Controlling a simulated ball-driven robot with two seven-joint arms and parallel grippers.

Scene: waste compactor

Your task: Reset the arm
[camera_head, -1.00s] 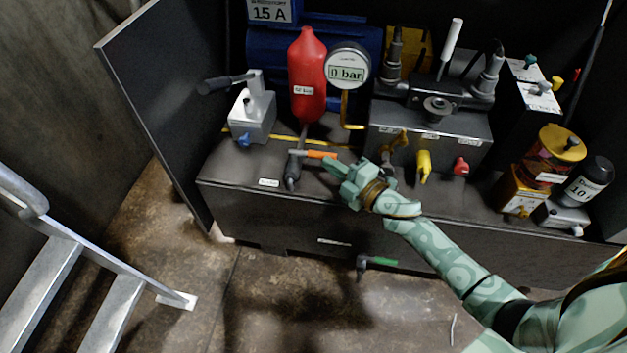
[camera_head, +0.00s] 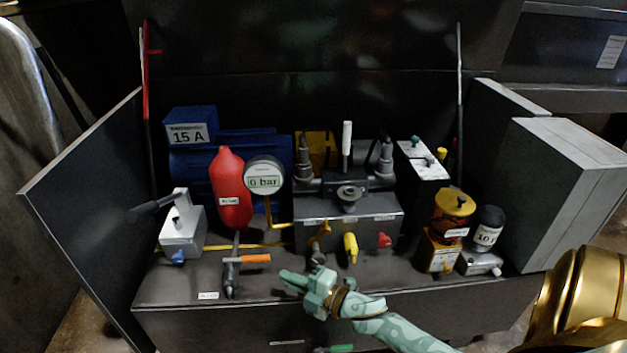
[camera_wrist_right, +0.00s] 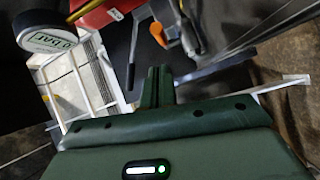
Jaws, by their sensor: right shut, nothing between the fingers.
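My right arm (camera_head: 400,333) comes in from the lower right in the head view. Its pale green gripper (camera_head: 296,283) is shut and empty, in front of the compactor's hydraulic unit and to the right of the orange-handled valve (camera_head: 256,258). In the right wrist view the gripper's dark green fingers (camera_wrist_right: 158,85) are together, with nothing between them. The orange handle also shows there (camera_wrist_right: 157,33), beyond the fingers. My left gripper is not in view.
The cabinet's front ledge (camera_head: 170,290) lies below the gripper. Nearby stand a red cylinder (camera_head: 231,190), a 0 bar gauge (camera_head: 263,177), a yellow-handled valve (camera_head: 350,246) and a red knob (camera_head: 384,240). Open side panels flank the cabinet, with a dark panel (camera_head: 85,210) on the left.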

